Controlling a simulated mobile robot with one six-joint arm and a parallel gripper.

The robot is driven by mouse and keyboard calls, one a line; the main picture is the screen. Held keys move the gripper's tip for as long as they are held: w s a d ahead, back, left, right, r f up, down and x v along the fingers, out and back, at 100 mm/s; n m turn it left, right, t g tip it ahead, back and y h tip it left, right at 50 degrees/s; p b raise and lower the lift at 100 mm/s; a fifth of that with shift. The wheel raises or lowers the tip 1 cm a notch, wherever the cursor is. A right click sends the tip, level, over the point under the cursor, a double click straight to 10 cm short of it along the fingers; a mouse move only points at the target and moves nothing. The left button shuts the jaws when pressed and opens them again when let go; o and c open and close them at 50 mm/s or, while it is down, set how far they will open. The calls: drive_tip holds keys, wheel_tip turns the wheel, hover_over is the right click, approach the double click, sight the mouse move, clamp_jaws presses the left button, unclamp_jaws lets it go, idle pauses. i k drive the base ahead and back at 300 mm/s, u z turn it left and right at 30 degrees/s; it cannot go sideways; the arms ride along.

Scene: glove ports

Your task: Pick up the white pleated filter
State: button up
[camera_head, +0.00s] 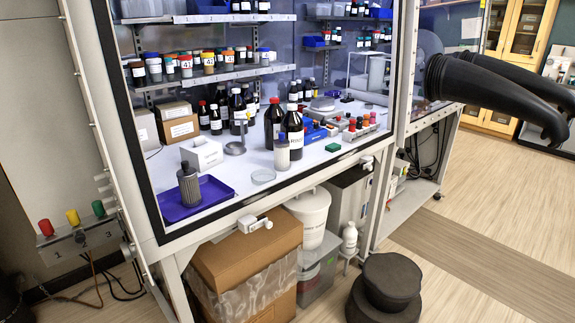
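A small white upright cylinder with a grey top (282,153) stands on the white floor of the glove box, in front of two dark bottles. It may be the white pleated filter, but its pleats are too small to make out. A dark grey ribbed cylinder with a narrower top (189,186) stands upright on a purple tray (215,190) at the box's front left. My gripper is not in view.
A clear dish (263,177), a white box (201,153) and a green block (333,147) are nearby. Dark bottles (274,123) crowd behind. The box's frame (262,223) borders its front. Black gloves (490,85) jut out at right. Wooden floor (500,220) is open at right.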

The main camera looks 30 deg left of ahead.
sight(282, 146)
drive_tip(key=z, duration=0.15)
drive_tip(key=k, duration=1.05)
drive_tip(key=u, duration=1.85)
drive_tip(key=i, duration=1)
drive_tip(key=u, duration=0.05)
